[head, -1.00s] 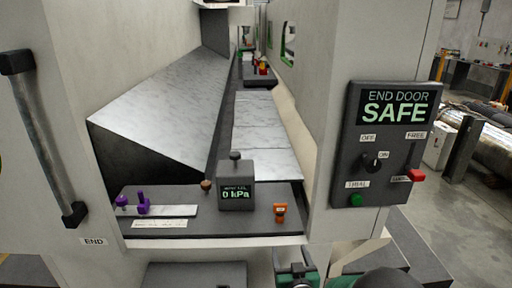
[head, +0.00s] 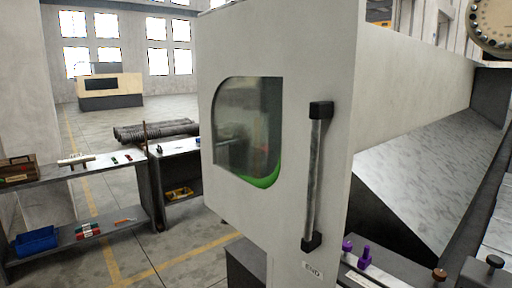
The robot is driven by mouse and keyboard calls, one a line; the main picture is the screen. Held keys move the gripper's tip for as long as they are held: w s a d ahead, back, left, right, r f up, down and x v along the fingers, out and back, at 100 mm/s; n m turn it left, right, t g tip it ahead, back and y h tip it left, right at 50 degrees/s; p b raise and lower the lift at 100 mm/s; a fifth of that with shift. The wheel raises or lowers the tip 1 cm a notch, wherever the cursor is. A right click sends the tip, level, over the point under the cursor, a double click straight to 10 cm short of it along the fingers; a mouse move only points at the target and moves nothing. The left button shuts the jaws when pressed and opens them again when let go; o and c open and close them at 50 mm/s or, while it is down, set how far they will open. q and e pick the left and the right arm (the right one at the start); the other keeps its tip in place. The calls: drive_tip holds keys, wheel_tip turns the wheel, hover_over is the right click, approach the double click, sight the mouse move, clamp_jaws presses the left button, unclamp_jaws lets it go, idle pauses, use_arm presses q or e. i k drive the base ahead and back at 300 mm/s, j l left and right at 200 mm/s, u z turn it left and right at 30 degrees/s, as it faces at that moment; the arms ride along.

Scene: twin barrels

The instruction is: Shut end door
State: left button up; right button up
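Neither of my grippers is in the head view. Nothing is seen touching the handle.
Purple fittings (head: 364,256) and dark knobs (head: 495,262) sit on the ledge at lower right. Left of the door stand a bench (head: 140,160) and a shelf with a blue bin (head: 37,241). Floor with yellow lines is clear between them and the door.

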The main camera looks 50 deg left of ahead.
sight(292, 205)
drive_tip(key=u, duration=1.55)
drive_tip(key=i+j, duration=2.2)
